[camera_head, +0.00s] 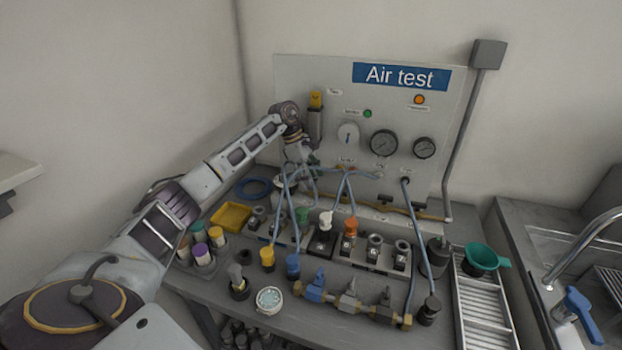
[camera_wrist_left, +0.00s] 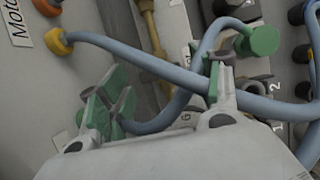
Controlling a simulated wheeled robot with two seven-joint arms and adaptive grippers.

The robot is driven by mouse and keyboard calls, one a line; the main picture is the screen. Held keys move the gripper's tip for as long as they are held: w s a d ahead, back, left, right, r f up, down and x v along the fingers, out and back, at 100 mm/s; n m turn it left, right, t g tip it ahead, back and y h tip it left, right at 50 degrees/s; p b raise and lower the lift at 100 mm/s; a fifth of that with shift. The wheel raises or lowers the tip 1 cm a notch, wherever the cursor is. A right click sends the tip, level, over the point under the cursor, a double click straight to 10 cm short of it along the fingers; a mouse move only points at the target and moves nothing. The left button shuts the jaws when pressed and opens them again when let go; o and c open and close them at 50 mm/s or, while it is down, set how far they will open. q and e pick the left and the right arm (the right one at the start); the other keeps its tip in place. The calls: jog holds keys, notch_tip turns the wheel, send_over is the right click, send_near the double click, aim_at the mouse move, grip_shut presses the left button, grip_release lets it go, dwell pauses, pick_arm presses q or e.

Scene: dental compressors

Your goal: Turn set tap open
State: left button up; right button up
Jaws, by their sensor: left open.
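My left gripper (camera_head: 307,161) is at the lower left of the test panel, with its arm reaching in from the left. In the left wrist view the gripper (camera_wrist_left: 165,92) is open, its two fingers apart. A grey-blue hose (camera_wrist_left: 150,70) crosses between and past the fingers. No readable label marks the set tap. My right gripper is not in view.
The panel (camera_head: 290,80) carries a white dial (camera_head: 348,135) and gauges (camera_head: 383,142). Hoses (camera_head: 288,205) loop over the bench fittings close to the gripper. Valves (camera_head: 350,298) line the front; a sink (camera_head: 560,262) is at right.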

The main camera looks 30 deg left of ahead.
pick_arm(q)
jog(key=c, duration=1)
